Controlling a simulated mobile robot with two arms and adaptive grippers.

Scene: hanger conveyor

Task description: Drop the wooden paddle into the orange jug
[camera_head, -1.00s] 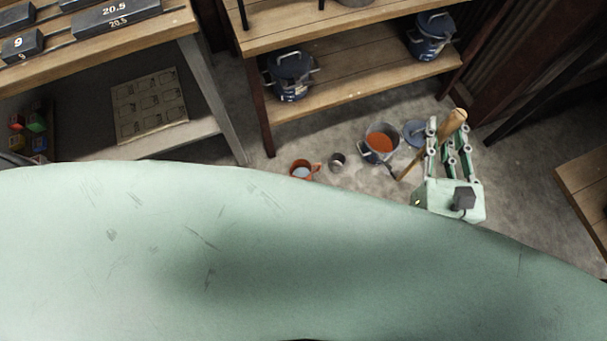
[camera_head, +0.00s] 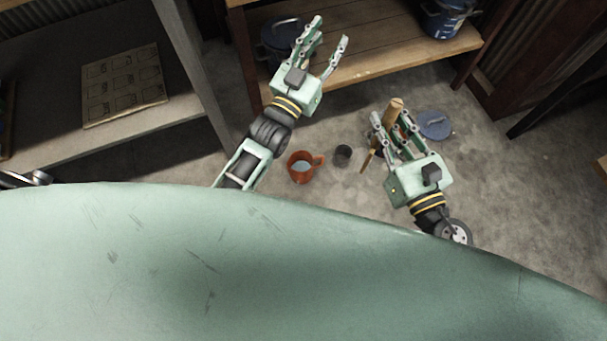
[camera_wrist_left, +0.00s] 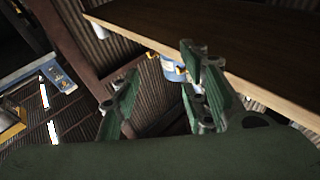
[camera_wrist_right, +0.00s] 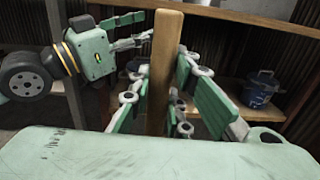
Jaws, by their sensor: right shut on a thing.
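The orange jug (camera_head: 301,168) stands upright on the floor in the head view, with its handle to the right and something pale inside it. My right gripper (camera_head: 391,125) is shut on the wooden paddle (camera_head: 394,112), to the right of the jug and above the floor. The paddle's shaft also rises between the fingers in the right wrist view (camera_wrist_right: 164,70); its lower end shows left of the gripper in the head view. My left gripper (camera_head: 330,32) is open and empty, beyond the jug near the shelf. Its spread fingers also show in the left wrist view (camera_wrist_left: 160,90).
A small dark cup (camera_head: 343,154) stands right of the jug. A blue lid (camera_head: 436,125) lies on the floor behind my right gripper. The wooden shelf (camera_head: 370,62) holds blue pots (camera_head: 447,18). A table leg (camera_head: 205,85) rises at left. Floor at right is clear.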

